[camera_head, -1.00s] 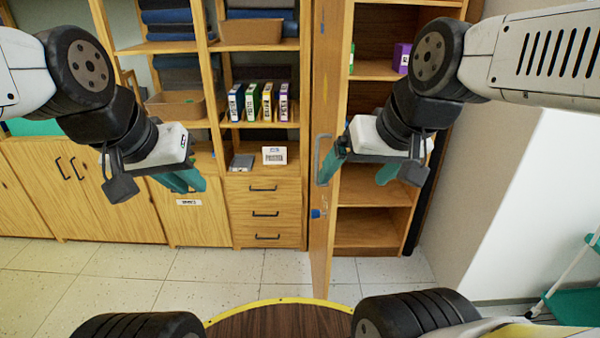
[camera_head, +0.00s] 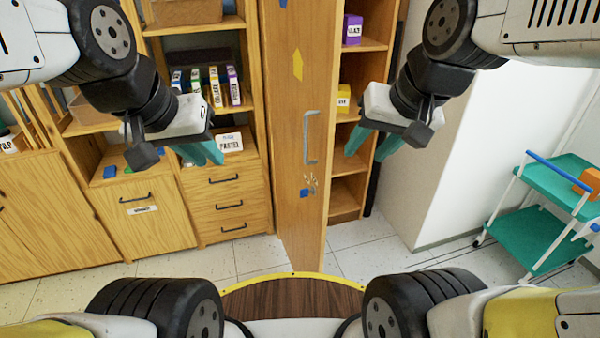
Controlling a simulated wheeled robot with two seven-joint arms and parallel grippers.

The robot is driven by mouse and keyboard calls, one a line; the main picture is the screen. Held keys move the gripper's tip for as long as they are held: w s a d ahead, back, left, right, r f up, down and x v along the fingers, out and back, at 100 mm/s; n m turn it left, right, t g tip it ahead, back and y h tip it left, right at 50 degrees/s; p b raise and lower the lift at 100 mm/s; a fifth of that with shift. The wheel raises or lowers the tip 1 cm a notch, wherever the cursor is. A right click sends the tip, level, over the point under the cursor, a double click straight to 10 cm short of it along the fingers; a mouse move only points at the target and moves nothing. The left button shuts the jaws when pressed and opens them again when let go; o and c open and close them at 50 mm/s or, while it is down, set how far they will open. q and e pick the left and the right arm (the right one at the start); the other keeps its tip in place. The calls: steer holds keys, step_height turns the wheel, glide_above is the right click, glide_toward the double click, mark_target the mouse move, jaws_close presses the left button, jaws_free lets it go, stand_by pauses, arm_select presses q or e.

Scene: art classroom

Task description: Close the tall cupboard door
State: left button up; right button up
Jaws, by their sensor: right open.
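The tall cupboard door (camera_head: 283,125) is a wooden panel standing open, swung out toward me. Its broad face and grey bar handle (camera_head: 310,138) show. The open tall cupboard (camera_head: 361,120) is to the right of the door, with shelves inside. My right gripper (camera_head: 372,147) is open and empty, in front of the cupboard shelves, right of the handle and apart from it in the picture. My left gripper (camera_head: 201,153) is in front of the left shelf unit, away from the door. Its teal fingers appear close together, and the gap between them is unclear.
A purple box (camera_head: 352,29) and a yellow box (camera_head: 343,98) stand on the cupboard shelves. A drawer unit (camera_head: 228,200) is left of the door. A white wall (camera_head: 480,130) and a teal cart (camera_head: 545,220) are at the right. Tiled floor shows ahead.

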steer(key=w, duration=0.1)
steer(key=w+a+f+m+g, duration=0.1)
steer(key=w, duration=0.1)
steer(key=w+a+f+m, duration=0.1)
steer(key=shift+w+a+f+g, duration=0.1)
steer(key=shift+w+f+g, duration=0.1)
steer(key=shift+w+g, duration=0.15)
steer(key=c, duration=0.7)
steer(key=w+a+f+m, duration=0.1)
steer(key=w+f, duration=0.1)
steer(key=w+a+f+m+g, duration=0.1)
steer(key=w, duration=0.1)
steer(key=w+a+f+m+g+h, duration=0.1)
steer(key=w+a+f+m, duration=0.1)
steer(key=shift+w+f, duration=0.2)
steer(key=shift+f, duration=0.15)
jaws_close()
steer(key=w+a+f+m+h, duration=0.3)
steer(key=w+a+f+m, duration=0.15)
steer(key=f, duration=0.45)
steer(key=w+a+f+m+h, duration=0.3)
steer(key=w+a+f+m, duration=0.15)
steer(key=f, duration=0.45)
steer(key=w+d+f+n, duration=0.1)
steer(key=w+d+f, duration=0.1)
steer(key=d+f, duration=0.4)
steer(key=shift+d+f, duration=0.4)
steer(key=shift+f, duration=1.55)
